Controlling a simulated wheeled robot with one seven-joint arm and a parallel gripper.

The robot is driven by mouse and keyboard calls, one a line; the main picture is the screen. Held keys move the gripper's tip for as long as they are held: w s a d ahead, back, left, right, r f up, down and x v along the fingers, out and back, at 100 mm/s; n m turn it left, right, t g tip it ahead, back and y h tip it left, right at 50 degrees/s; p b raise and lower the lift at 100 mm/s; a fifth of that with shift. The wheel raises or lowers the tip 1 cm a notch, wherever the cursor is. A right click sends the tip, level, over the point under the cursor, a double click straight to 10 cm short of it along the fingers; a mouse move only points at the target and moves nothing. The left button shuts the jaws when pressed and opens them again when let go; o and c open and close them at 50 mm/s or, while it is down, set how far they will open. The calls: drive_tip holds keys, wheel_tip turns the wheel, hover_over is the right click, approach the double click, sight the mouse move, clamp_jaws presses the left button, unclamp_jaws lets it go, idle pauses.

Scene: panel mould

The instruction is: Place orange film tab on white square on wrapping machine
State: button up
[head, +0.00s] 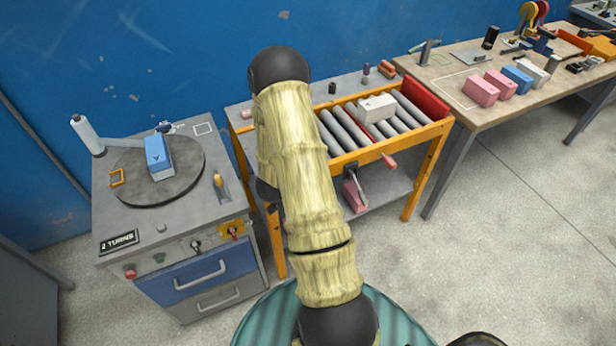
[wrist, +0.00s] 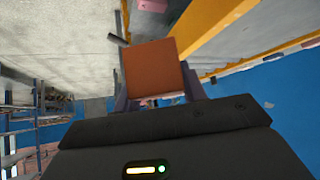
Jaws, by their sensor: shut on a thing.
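The orange film tab (wrist: 152,66), a flat-faced orange-brown piece, is between the fingers of my gripper (wrist: 156,92) in the wrist view. My gripper is shut on it and holds it in the air. In the head view my own arm hides the gripper and the tab. The wrapping machine (head: 175,232) stands at the left of the head view. A white square outline (head: 203,128) is marked on its top, at the back right corner, and looks bare.
The machine's turntable (head: 130,190) carries a blue box (head: 158,155) and a small orange square frame (head: 117,177). A film post (head: 88,135) rises at its left. A yellow roller stand (head: 345,160) and a wooden bench (head: 450,95) stand to the right. The foreground floor is clear.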

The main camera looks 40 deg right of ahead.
drive_tip(key=w+a+f+n+t+y, duration=0.2)
drive_tip(key=a+n, duration=0.5)
drive_tip(key=a, duration=0.5)
drive_tip(key=w+a+f+n+t+y, duration=0.2)
drive_tip(key=a+n+y, duration=0.4)
drive_tip(key=a, duration=0.7)
drive_tip(key=shift+w+f+n+t+y, duration=0.15)
drive_tip(key=shift+f+n+t+y, duration=0.15)
drive_tip(key=shift+f+n+t, duration=0.6)
drive_tip(key=shift+r, duration=0.15)
